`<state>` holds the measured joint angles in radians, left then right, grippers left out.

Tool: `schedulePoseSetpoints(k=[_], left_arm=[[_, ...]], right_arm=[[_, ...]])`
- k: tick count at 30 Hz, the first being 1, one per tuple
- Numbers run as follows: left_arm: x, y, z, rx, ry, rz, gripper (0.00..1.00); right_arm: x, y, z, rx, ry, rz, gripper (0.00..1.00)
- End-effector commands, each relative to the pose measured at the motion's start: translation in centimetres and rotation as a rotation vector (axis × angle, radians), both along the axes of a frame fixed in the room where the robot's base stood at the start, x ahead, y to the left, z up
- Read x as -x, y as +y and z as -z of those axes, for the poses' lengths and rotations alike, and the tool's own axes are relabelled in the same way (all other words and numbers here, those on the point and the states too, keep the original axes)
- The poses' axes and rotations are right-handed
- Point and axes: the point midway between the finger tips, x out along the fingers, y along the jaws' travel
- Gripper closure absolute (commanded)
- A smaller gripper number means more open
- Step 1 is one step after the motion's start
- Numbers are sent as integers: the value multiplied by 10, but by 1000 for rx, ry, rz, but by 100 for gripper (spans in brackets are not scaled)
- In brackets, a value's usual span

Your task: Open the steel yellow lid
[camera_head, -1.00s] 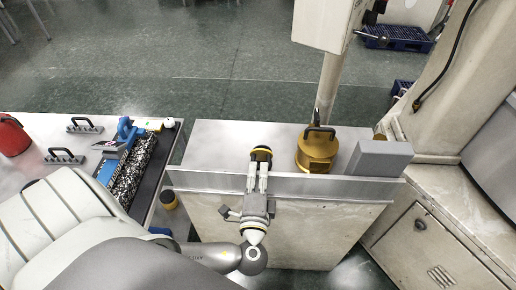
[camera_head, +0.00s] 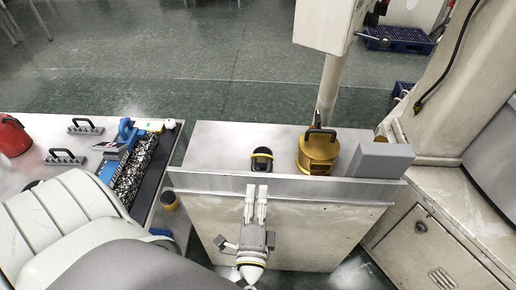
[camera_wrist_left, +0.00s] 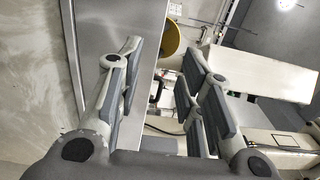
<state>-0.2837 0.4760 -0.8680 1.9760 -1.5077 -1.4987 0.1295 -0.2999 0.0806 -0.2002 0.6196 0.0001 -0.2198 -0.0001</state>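A round gold-yellow lidded pot (camera_head: 318,152) with a black arched handle on top stands upright on the steel bench top. Part of a yellow round thing, likely this pot, shows in the left wrist view (camera_wrist_left: 171,38). A small black and yellow object (camera_head: 262,160) stands to its left on the bench. My left gripper (camera_head: 256,188) is at the bench's front edge, below and left of the pot, and apart from it. In the left wrist view its fingers (camera_wrist_left: 160,65) are spread with nothing between them. My right gripper is not in view.
A grey block (camera_head: 380,160) sits right of the pot, and a post with a white box (camera_head: 323,25) rises behind it. The bench's front lip (camera_head: 300,187) runs below the pot. The bench top's left part is bare. A left table (camera_head: 55,122) holds several tools.

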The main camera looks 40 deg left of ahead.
Motion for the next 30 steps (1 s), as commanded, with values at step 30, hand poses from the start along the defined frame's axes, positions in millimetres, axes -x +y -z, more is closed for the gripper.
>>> schedulePoseSetpoints(k=[30], left_arm=[[35, -23, 14, -5, 36, 6, 66]], right_arm=[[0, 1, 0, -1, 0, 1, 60]])
